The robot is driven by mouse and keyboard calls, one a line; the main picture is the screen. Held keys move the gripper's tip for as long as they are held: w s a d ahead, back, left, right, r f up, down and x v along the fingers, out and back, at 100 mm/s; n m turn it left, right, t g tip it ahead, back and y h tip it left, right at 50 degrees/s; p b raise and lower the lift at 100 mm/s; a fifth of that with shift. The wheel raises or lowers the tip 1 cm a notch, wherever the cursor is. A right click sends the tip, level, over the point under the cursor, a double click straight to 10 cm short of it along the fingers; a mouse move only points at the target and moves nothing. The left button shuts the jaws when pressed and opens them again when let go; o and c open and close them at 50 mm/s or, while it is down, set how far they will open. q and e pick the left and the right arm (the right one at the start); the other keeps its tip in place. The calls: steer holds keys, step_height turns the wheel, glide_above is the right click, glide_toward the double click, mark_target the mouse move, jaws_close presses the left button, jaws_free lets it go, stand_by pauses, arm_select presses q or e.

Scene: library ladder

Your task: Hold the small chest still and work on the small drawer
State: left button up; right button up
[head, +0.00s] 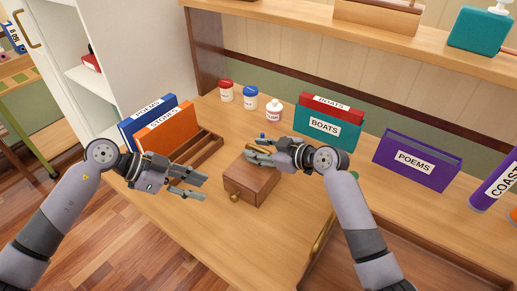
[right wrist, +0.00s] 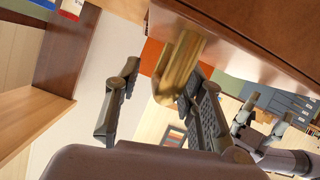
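The small chest (head: 252,180) is a brown wooden box on the table. A small brass knob (head: 234,196) is on its front-left face, where the small drawer looks shut. My left gripper (head: 203,186) is open and empty, left of the chest and apart from it. My right gripper (head: 250,148) is over the chest's back edge. In the right wrist view its fingers (right wrist: 160,105) are spread around a brass piece (right wrist: 178,68) beside brown wood (right wrist: 255,35). A gap shows at one finger; contact at the other is unclear.
A wooden rack (head: 208,150) with blue and orange binders stands behind my left gripper. The table (head: 225,235) in front of the chest is clear.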

jaws_close()
stand_by(0.4)
stand_by(0.4)
